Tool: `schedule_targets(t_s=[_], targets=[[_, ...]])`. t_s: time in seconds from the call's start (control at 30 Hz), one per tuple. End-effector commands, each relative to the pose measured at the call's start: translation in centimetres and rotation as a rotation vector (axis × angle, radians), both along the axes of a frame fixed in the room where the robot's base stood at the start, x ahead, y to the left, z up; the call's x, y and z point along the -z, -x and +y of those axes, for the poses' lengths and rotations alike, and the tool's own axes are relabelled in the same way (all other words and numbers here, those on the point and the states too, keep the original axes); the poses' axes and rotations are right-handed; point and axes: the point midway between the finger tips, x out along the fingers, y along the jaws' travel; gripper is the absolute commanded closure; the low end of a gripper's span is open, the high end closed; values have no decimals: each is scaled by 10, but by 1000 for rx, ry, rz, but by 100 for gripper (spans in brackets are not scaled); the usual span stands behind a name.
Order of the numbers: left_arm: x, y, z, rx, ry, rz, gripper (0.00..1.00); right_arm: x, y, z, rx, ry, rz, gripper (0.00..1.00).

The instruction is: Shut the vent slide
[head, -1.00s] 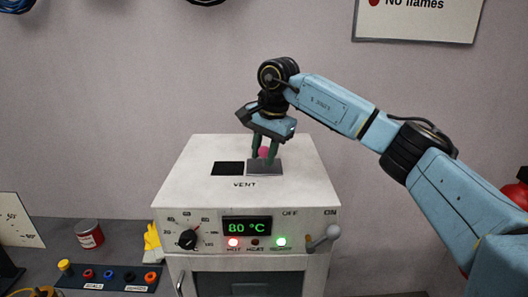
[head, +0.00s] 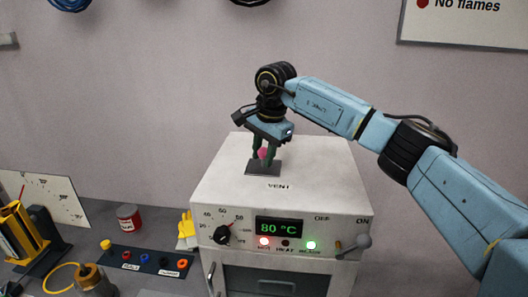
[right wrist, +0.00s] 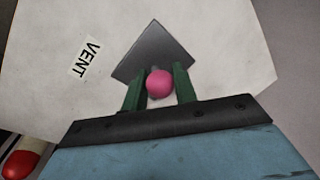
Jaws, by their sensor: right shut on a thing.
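The vent slide is a dark grey plate (head: 263,168) with a pink knob (head: 263,153), on top of the white oven (head: 315,165). It lies up and left of the VENT label, and no black opening shows beside it. In the right wrist view the plate (right wrist: 155,50) lies flat beyond the green fingers, with the pink knob (right wrist: 160,84) between them. My right gripper (head: 264,155) points down and is shut on the knob. My left gripper is not in view.
The oven front has a dial (head: 222,234), a display reading 80 °C (head: 279,227) and a lever (head: 357,242). The oven top around the slide is clear.

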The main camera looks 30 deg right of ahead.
Motion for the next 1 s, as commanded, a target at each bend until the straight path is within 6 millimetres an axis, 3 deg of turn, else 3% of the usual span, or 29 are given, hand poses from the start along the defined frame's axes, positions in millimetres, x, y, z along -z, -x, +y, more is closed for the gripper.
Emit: schedule_targets(t_s=[0.13, 0.17, 0.3, 0.67, 0.77, 1.0], targets=[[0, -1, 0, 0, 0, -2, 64, -2, -1, 3, -5, -6, -6, 100], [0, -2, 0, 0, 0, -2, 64, -2, -2, 3, -5, -6, -6, 71], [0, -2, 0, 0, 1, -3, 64, -2, -2, 3, -5, -6, -6, 52], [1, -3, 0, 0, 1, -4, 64, -5, 0, 1, -3, -3, -4, 51], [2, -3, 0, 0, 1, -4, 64, -16, 1, 1, -3, -4, -7, 51], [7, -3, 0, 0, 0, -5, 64, -68, 10, -2, -3, -5, -9, 51]])
